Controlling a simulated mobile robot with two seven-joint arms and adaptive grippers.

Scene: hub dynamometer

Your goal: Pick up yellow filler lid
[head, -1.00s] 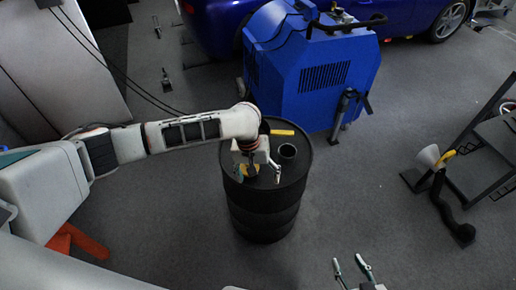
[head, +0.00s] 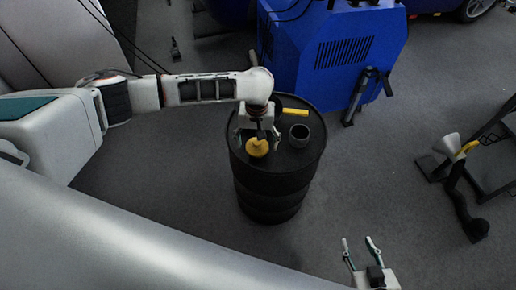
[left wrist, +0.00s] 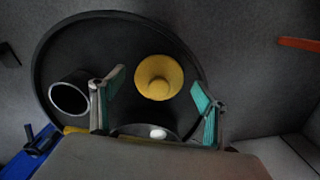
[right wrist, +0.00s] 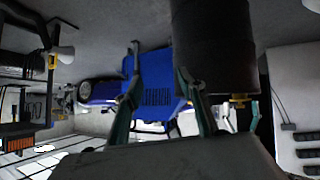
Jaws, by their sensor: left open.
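The yellow filler lid (head: 257,147) sits on top of the black drum (head: 272,185). In the left wrist view the lid (left wrist: 158,77) is a round yellow disc with a raised centre, between and beyond my fingertips. My left gripper (head: 257,138) is open and empty, above the drum top at the lid; in its wrist view the fingers (left wrist: 157,92) stand either side of the lid, apart from it. My right gripper (head: 360,246) is open and empty, low at the front right, away from the drum.
A dark open cup (head: 299,134) and a yellow bar (head: 295,111) are on the drum top beside the lid. A blue machine (head: 335,50) stands behind the drum. A funnel (head: 447,145) is at the right near a dark rack. Grey floor is clear between drum and funnel.

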